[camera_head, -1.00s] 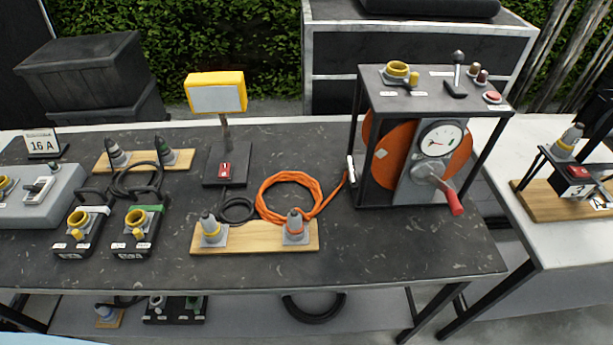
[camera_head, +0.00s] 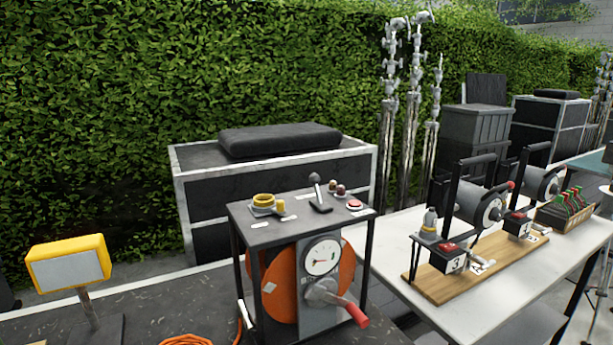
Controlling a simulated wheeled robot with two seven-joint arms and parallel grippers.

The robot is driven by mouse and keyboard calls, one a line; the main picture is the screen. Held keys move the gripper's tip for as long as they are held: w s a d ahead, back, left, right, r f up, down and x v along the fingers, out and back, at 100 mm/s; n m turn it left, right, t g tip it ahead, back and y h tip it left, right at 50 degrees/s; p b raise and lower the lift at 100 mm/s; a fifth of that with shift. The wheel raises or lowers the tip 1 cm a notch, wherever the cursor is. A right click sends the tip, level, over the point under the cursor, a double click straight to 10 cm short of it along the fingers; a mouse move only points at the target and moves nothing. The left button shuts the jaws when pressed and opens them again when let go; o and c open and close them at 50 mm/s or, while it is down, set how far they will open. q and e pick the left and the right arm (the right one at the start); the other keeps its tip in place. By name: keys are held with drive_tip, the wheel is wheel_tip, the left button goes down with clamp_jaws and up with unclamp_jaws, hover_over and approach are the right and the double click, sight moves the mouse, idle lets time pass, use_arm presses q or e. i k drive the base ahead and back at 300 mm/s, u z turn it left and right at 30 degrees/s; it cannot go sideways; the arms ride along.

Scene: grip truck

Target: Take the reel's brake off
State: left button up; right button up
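The cable reel (camera_head: 284,281) stands in a black frame on the dark table, with an orange drum, a round dial gauge (camera_head: 322,256) and a crank with a red handle (camera_head: 356,315). I cannot tell which of these is the brake. Neither of my grippers shows.
A yellow-framed lamp (camera_head: 68,264) stands left of the reel, and orange cable (camera_head: 186,340) lies between them. The white table (camera_head: 408,227) at right holds smaller reels (camera_head: 478,203) on a wooden board. A dark case (camera_head: 195,184) stands behind the reel.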

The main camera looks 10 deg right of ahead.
sight(314, 179)
drive_tip(key=k, duration=0.5)
drive_tip(key=z, duration=1.65)
drive_tip(key=i, duration=1.05)
drive_tip(key=u, duration=2.2)
